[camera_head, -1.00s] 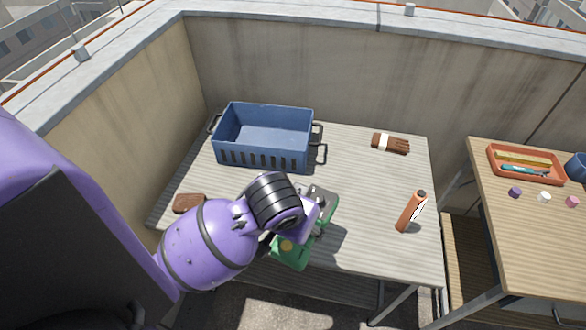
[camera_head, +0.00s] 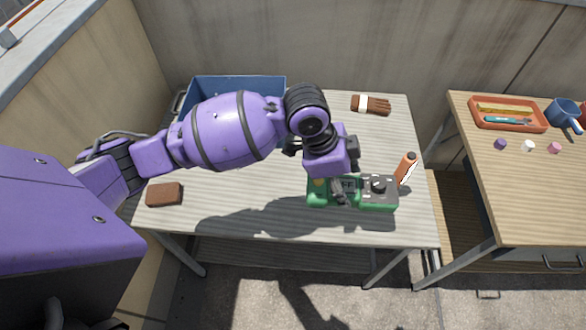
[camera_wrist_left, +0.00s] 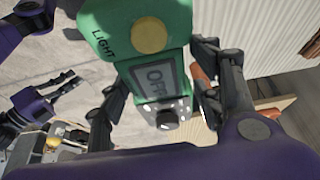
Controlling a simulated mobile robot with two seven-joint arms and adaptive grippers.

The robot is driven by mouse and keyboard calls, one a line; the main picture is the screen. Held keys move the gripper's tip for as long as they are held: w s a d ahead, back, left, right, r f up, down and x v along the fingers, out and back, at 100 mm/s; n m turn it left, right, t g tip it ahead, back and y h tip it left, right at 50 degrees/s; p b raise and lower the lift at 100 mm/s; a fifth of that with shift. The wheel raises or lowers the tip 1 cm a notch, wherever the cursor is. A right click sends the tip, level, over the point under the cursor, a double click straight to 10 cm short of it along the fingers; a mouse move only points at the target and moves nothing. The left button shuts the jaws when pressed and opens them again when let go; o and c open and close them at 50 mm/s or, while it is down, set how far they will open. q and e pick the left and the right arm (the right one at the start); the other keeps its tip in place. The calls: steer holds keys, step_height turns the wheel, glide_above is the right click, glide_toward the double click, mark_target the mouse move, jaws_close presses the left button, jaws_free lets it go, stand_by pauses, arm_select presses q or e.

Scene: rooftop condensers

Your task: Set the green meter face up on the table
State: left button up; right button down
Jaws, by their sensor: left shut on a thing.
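The green meter (camera_head: 379,190) is in my left gripper (camera_head: 338,190), over the right front part of the slatted table (camera_head: 240,220) in the head view. Its face, with grey screen and dark knob, is turned up toward the head camera. I cannot tell whether its underside touches the table. In the left wrist view the meter (camera_wrist_left: 137,25) shows its yellow button, the word LIGHT, the screen and the knob between the two fingers. The gripper hides part of the meter. My right gripper (camera_wrist_left: 65,85) shows small at the left of the wrist view; its opening is unclear.
An orange bottle (camera_head: 406,167) stands close to the meter's right end. A blue crate (camera_head: 205,85) is behind my left arm. A second table (camera_head: 500,190) with an orange tray (camera_head: 507,127) stands right.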

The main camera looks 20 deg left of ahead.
arm_select(q)
steer(key=a+f, duration=0.1)
steer(key=a, duration=0.1)
steer(key=w+a+f, duration=0.1)
steer(key=a, duration=0.3)
steer(key=shift+w+a+f, duration=0.2)
steer(key=shift+a+f, duration=0.15)
steer(key=shift+f, duration=0.05)
steer(key=a+f, duration=0.2)
steer(key=w+a+f, duration=0.1)
steer(key=a+f, duration=0.1)
steer(key=f, duration=0.1)
steer(key=shift+a+f, duration=0.15)
steer(key=shift+f, duration=0.05)
steer(key=shift+w+a+f, duration=0.1)
steer(key=shift+f, duration=0.8)
steer(key=shift+w+a+f, duration=0.1)
steer(key=shift+f, duration=0.75)
steer(key=shift+s+f, duration=0.1)
steer(key=shift+f, duration=0.15)
steer(key=o, duration=1.6)
